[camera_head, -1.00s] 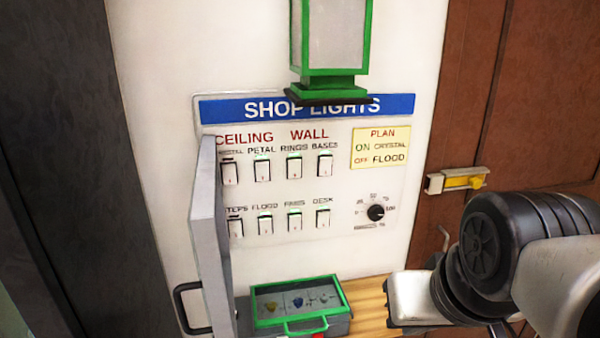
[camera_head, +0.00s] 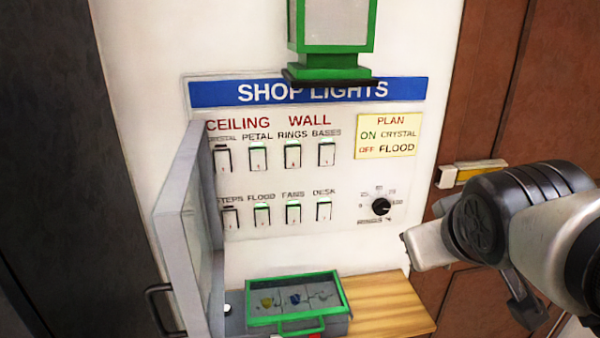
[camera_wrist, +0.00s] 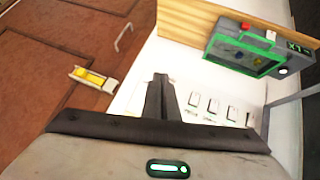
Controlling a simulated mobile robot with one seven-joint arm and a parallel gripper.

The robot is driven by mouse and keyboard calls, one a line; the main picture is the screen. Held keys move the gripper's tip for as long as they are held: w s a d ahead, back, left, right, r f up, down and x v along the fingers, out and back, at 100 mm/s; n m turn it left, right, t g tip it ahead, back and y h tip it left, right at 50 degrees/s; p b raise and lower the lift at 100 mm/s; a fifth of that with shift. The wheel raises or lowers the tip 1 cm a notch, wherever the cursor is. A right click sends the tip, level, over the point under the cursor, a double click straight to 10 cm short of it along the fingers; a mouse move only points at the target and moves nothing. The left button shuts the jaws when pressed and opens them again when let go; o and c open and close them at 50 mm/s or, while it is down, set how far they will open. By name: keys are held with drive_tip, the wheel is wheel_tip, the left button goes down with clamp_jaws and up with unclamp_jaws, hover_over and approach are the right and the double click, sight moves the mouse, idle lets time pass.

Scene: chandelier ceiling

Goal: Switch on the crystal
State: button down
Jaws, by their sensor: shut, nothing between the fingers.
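The light panel (camera_head: 345,182) is on the white wall under a blue SHOP LIGHTS sign. The crystal switch (camera_head: 222,159) is at the top left, close to the open grey cover (camera_head: 185,220); its small indicator looks dark. The flood switch (camera_head: 262,217) in the lower row has a green light. A yellow plan card (camera_head: 388,136) reads ON crystal, OFF flood. My gripper (camera_wrist: 160,95) is shut and empty in the wrist view. In the head view my arm is right of the panel, apart from the switches.
A green lantern (camera_head: 332,70) overlaps the sign. A green-rimmed box (camera_head: 293,302) stands on a wooden shelf (camera_head: 392,312) below the panel. A dial (camera_head: 381,206) is at the lower right. A brown door (camera_head: 470,110) with a yellow latch (camera_head: 468,173) is to the right.

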drive_tip(key=w+a+r+n+t+y+b, duration=0.2)
drive_tip(key=w+a+r+n+t+y, duration=0.15)
drive_tip(key=w+n, duration=0.25)
drive_tip(key=w+a+r+n+t+y+b, duration=0.2)
drive_tip(key=w+a+n, duration=0.3)
drive_tip(key=w+n, duration=0.15)
drive_tip(key=s+a+f+n+g+y+b, duration=0.1)
drive_tip(key=s+a+n+g+y, duration=0.1)
drive_tip(key=a+n+y, duration=0.3)
drive_tip(key=s+a+f+n+g+y+b, duration=0.1)
drive_tip(key=s+a+n+g+y, duration=0.2)
drive_tip(key=a+n+y, duration=0.2)
drive_tip(key=a+n, duration=0.3)
drive_tip(key=a, duration=0.3)
drive_tip(key=shift+s+a+f+g, duration=0.15)
drive_tip(key=shift+f+g, duration=0.1)
drive_tip(key=shift+g, duration=0.1)
drive_tip(key=shift+a, duration=0.1)
approach(223, 173)
drive_tip(key=a, duration=0.4)
drive_tip(key=shift+w+a+f, duration=0.1)
drive_tip(key=shift+w+f, duration=0.05)
drive_tip(key=shift+w, duration=0.6)
drive_tip(key=shift+w+a+f, duration=0.15)
drive_tip(key=shift+w+f, duration=0.05)
drive_tip(key=shift+w, duration=0.5)
